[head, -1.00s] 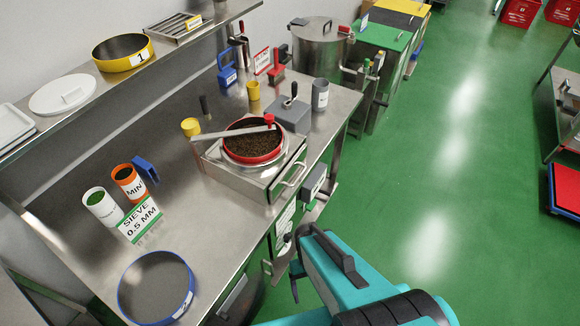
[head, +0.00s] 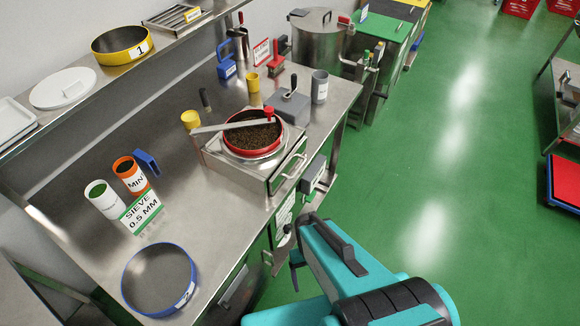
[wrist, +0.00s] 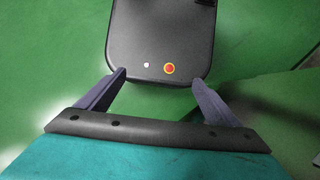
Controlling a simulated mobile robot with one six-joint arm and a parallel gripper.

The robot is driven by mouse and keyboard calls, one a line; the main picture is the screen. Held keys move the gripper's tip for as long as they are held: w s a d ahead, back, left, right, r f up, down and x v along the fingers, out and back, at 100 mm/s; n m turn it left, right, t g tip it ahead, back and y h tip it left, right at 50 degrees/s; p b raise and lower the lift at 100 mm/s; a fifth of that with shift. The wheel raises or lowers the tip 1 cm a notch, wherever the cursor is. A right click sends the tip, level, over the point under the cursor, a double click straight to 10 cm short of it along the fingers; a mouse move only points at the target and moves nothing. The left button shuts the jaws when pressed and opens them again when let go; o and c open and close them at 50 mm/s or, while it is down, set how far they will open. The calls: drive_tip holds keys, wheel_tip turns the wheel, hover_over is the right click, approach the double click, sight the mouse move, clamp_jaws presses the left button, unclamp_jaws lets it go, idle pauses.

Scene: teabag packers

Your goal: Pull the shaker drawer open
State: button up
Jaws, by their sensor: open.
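The shaker is a low steel box on the bench in the head view, with a red-rimmed sieve (head: 252,137) of dark tea on top. Its drawer front (head: 286,166) faces right towards the aisle and carries a bar handle (head: 291,169). The drawer looks shut. My gripper (wrist: 158,80) is open and empty in the wrist view, its two dark fingers spread apart above green floor. In the head view my teal arm hangs off the bench's aisle side, lower than the drawer handle and clear of it. The fingertips are only partly visible there.
A blue-rimmed sieve (head: 160,317), an orange cup (head: 129,174) and a sieve sign (head: 140,211) stand on the near bench. The green floor (head: 430,200) at right is open.

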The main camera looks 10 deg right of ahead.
drive_tip(key=shift+f, duration=0.1)
drive_tip(key=c, duration=0.7)
drive_tip(key=shift+f+b, duration=0.65)
drive_tip(key=shift+b, duration=0.15)
drive_tip(key=c, duration=0.7)
drive_tip(key=f+b, duration=1)
drive_tip(key=shift+s+f, duration=0.15)
drive_tip(key=shift+s, duration=0.05)
drive_tip(key=shift+c, duration=0.4)
